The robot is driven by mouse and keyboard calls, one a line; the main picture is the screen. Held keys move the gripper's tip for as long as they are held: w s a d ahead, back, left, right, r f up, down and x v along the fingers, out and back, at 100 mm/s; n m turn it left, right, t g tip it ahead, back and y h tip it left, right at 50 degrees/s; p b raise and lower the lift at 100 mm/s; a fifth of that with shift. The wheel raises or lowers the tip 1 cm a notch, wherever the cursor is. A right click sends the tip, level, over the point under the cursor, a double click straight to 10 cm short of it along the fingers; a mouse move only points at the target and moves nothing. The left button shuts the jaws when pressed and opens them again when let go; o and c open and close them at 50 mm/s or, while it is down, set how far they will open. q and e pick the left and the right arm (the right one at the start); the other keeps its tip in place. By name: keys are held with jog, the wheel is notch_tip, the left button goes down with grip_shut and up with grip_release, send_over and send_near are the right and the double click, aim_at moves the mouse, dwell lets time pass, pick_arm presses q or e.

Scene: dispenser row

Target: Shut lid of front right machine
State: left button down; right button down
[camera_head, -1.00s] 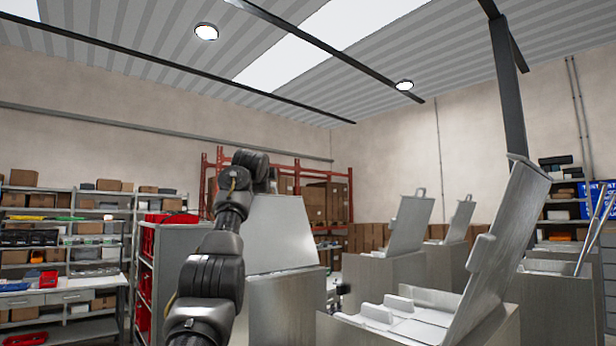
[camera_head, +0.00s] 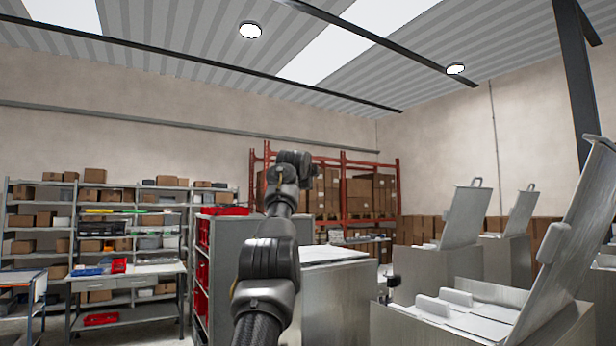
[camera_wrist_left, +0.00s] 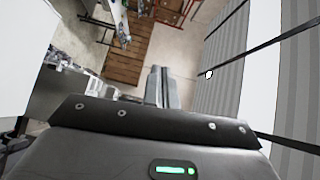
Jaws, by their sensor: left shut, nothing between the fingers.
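A metal machine (camera_head: 340,300) stands just right of my left arm, its light top panel (camera_head: 335,254) lying about flat; the arm hides part of it. To its right, the nearest machine on the right (camera_head: 420,325) has its lid (camera_head: 572,235) raised and tilted back, its tray open. I cannot tell for sure which one the task names. My left arm rises in front of the first machine; its gripper is hard to make out in the head view. In the left wrist view, the left gripper's fingers (camera_wrist_left: 162,75) are together and empty. My right gripper is not seen.
More machines with raised lids (camera_head: 463,217) (camera_head: 521,210) stand behind at the right. A grey cabinet with red bins (camera_head: 203,247) stands left of my arm. A workbench (camera_head: 130,275), shelves and a red rack (camera_head: 345,165) stand farther back. Floor shows at the lower left.

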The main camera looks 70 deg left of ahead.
pick_arm(q)
jog(key=b+v, duration=0.7)
jog(key=v, duration=0.3)
jog(key=shift+s+d+b, duration=0.2)
jog(key=shift+d+b, duration=0.05)
jog(key=shift+b, duration=0.1)
jog(key=shift+w, duration=0.1)
